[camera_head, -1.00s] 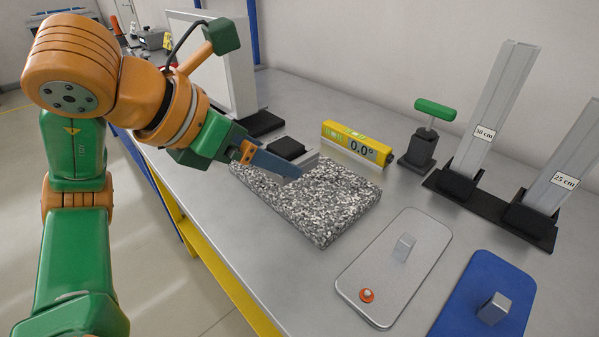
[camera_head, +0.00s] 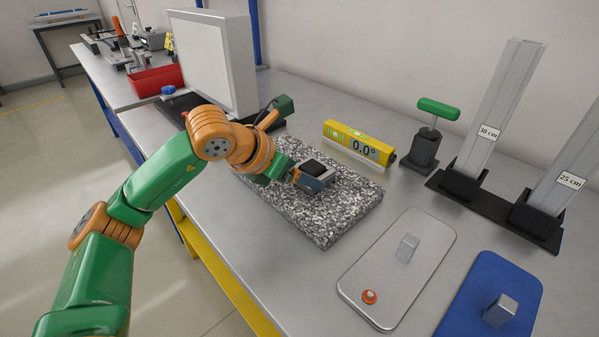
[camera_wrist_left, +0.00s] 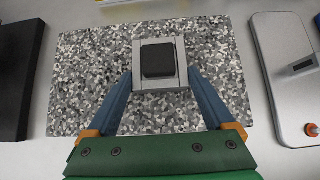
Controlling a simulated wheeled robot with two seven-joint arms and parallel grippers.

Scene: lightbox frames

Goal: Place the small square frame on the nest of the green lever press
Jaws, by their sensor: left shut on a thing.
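My left gripper (camera_head: 305,180) is shut on a grey square block with a black pad on top (camera_head: 315,168), over the speckled granite slab (camera_head: 335,222). In the left wrist view the blue fingers (camera_wrist_left: 160,85) grip the sides of the block (camera_wrist_left: 160,84). I cannot tell whether it touches the slab, or whether it is the small square frame. A device with a green crossbar handle on a dark base (camera_head: 424,150) stands at the back. I cannot make out a green lever press with a nest. My right gripper is out of view.
A yellow level reading 0.0° (camera_head: 360,146) lies behind the slab. A silver plate (camera_head: 380,285) and a blue plate (camera_head: 470,310) lie in front at right. Tall grey columns (camera_head: 490,110) stand at back right. A white panel (camera_head: 212,60) and a red bin (camera_head: 155,80) are at left.

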